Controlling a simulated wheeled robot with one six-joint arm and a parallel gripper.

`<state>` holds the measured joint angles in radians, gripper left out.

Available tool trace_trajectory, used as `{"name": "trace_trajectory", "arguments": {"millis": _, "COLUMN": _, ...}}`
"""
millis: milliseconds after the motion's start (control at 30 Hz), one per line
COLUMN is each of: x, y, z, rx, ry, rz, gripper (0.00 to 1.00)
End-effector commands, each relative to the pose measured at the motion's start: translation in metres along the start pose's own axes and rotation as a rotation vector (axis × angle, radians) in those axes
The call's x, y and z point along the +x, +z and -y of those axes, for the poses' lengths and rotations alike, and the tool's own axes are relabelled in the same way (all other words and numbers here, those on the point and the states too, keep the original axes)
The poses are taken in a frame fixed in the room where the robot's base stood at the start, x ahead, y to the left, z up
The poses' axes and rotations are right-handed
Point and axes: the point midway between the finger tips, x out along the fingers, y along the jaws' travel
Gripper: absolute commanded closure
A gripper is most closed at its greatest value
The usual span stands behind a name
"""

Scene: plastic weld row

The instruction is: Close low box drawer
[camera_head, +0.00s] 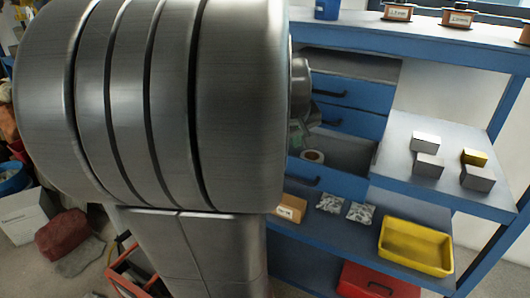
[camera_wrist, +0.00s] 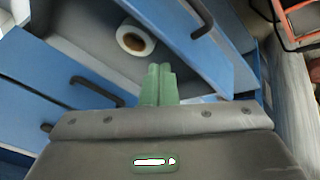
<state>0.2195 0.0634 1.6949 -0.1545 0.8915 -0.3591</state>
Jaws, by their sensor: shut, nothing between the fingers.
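The low drawer of the blue box unit stands open. Its blue front (camera_head: 325,177) shows at the lower middle of the head view and its front with a dark handle (camera_wrist: 182,38) at the upper right of the wrist view. A tape roll (camera_head: 312,156) lies inside; it also shows in the wrist view (camera_wrist: 135,40). My gripper (camera_wrist: 159,70) has green fingers shut together with nothing between them. In the wrist view they overlap the open drawer near the roll; contact cannot be told. In the head view my arm hides much of the gripper and the drawer's left part.
Blue drawers (camera_head: 349,122) above the open one are closed. A shelf (camera_head: 400,136) with several small blocks stands to the right. Below are a small carton (camera_head: 291,208), two packets, a yellow tray (camera_head: 416,246) and a red box (camera_head: 378,281). A red rack (camera_head: 130,273) stands lower left.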

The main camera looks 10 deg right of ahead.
Motion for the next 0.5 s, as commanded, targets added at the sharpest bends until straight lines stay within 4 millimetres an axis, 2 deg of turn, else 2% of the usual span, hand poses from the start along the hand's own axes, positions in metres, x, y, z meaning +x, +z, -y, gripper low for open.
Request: {"name": "trace_trajectory", "arguments": {"millis": 500, "x": -0.022, "y": -0.004, "z": 0.058, "rx": -1.143, "ry": -0.076, "rz": 0.045, "gripper": 1.0}}
